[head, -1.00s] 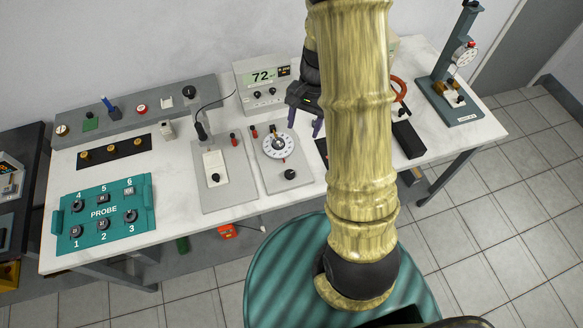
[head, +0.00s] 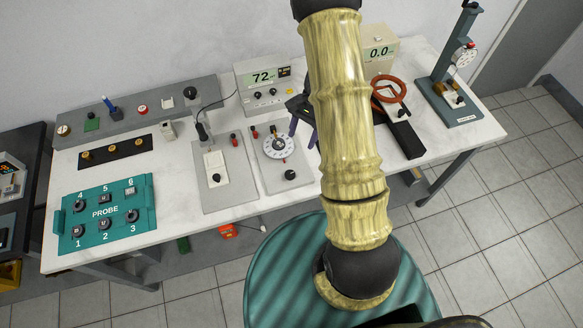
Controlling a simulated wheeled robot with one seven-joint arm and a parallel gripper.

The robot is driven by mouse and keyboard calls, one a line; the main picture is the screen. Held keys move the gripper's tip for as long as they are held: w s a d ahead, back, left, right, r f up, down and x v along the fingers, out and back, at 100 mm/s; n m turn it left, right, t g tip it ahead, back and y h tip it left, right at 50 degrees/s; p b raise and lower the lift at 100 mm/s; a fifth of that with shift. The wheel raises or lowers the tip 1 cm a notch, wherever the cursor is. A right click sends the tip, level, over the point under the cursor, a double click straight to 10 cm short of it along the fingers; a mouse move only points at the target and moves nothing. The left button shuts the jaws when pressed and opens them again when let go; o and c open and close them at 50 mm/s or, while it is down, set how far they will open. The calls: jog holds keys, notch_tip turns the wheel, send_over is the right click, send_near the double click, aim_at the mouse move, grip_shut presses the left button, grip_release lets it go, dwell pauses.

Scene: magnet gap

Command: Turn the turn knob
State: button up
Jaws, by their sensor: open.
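A grey panel (head: 268,181) on the white bench carries a white round dial with a dark centre knob (head: 276,145). A black round knob (head: 291,174) sits near the panel's front edge. I cannot tell from the picture which of these is the turn knob. My gripper (head: 303,132) has purple fingers, open and apart, pointing down just right of the dial. It looks empty and its far side is partly hidden by my arm. I cannot tell whether a finger touches the dial.
A box with a "72" display (head: 263,85) stands behind the gripper. A second grey panel (head: 222,195) lies left, a teal PROBE box (head: 105,213) further left. An orange ring (head: 388,88), a black block (head: 408,139) and a dial stand (head: 455,75) are right.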

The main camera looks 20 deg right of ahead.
aim_at(290, 173)
jog(key=p+x, duration=0.2)
jog(key=x, duration=1.2)
jog(key=shift+p, duration=0.4)
jog(key=c, duration=1)
jog(key=shift+o, duration=0.2)
jog(key=shift+f, duration=0.1)
jog(key=shift+d+b, duration=0.1)
jog(key=shift+b, duration=0.3)
jog(key=shift+f+m+b, duration=0.1)
jog(key=shift+m+b, duration=0.3)
jog(key=shift+m, duration=0.1)
jog(key=shift+m+t+b, duration=0.35)
jog(key=shift+m+t, duration=0.05)
jog(key=shift+m, duration=0.1)
jog(key=o, duration=1)
jog(key=shift+c, duration=0.2)
